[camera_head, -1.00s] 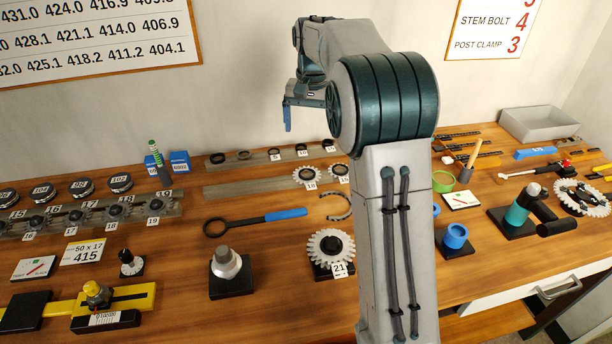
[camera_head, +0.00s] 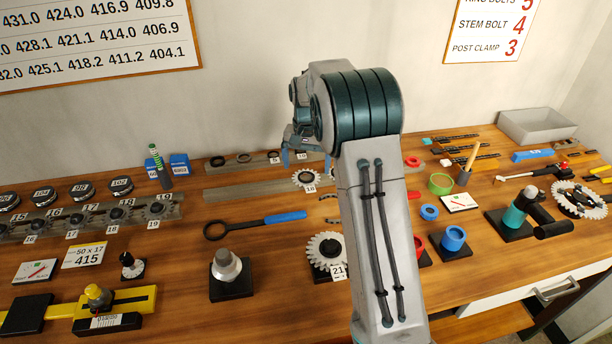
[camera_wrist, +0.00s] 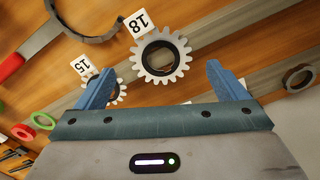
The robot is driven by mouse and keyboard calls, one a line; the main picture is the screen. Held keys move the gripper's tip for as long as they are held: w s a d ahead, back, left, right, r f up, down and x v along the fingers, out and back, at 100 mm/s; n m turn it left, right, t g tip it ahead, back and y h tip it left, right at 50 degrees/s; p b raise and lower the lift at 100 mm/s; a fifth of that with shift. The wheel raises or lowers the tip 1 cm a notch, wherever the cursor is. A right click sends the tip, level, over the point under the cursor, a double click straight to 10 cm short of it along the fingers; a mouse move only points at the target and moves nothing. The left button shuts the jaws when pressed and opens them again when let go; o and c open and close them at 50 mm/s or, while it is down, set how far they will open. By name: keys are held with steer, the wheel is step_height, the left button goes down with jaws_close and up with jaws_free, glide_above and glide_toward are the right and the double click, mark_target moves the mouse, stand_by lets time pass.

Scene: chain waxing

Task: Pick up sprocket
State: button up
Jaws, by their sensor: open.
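A silver toothed sprocket (camera_head: 305,178) with the tag 18 lies on the rear wooden rail. In the wrist view the sprocket (camera_wrist: 147,68) appears between my fingers, ahead of the palm. My gripper (camera_wrist: 160,66) is open and empty, with one blue finger on each side of it. In the head view my gripper (camera_head: 306,160) hangs over the back of the bench near this sprocket. A smaller sprocket tagged 15 (camera_wrist: 120,97) shows partly behind the left finger. A larger sprocket tagged 21 (camera_head: 322,247) sits on a black base at the front; my arm stands just right of it.
A ring tool with a blue handle (camera_head: 285,217) lies in front of the rail. A hex nut post (camera_head: 226,265) stands nearer. Rings lie on the back rail (camera_head: 228,167). A red-handled hooked tool (camera_wrist: 90,38) shows at upper left in the wrist view. A grey bin (camera_head: 540,128) stands back right.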

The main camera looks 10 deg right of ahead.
mark_target(306, 178)
steer(key=shift+f, duration=1.4)
steer(key=shift+f, duration=0.1)
steer(key=c, duration=1.1)
